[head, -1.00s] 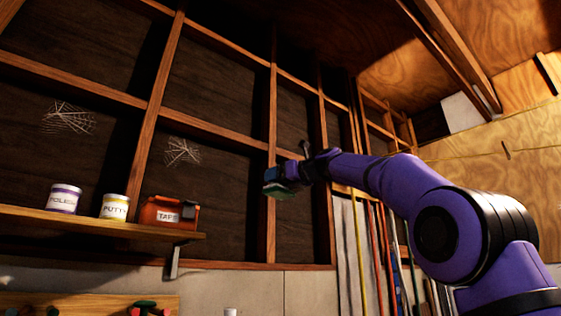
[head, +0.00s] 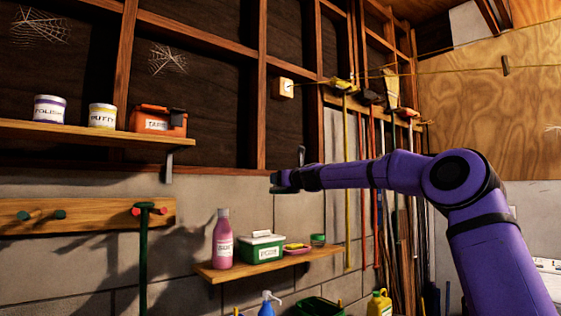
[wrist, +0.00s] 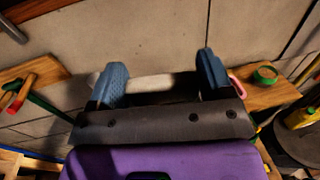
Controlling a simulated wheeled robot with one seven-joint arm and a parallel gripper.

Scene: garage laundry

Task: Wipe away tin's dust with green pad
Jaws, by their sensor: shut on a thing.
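My gripper (head: 285,181) hangs in the air above the lower shelf, its fingers apart around a pale strip (wrist: 160,86) seen in the wrist view. I take this to be the pad's edge; its green face is hidden now, though it showed at the gripper earlier. A white tin with a purple band marked POLISH (head: 50,110) and a white tin with a yellow lid marked PUTTY (head: 102,116) stand upright on the upper shelf, left of my gripper. I cannot make out dust on either.
The upper shelf (head: 60,130) also holds an orange TAPE box (head: 158,120). The lower shelf (head: 225,272) holds a pink bottle (head: 223,240), green box (head: 262,250), yellow sponge (head: 296,246) and green-lidded jar (head: 318,240). Long-handled tools (head: 378,200) hang behind my arm.

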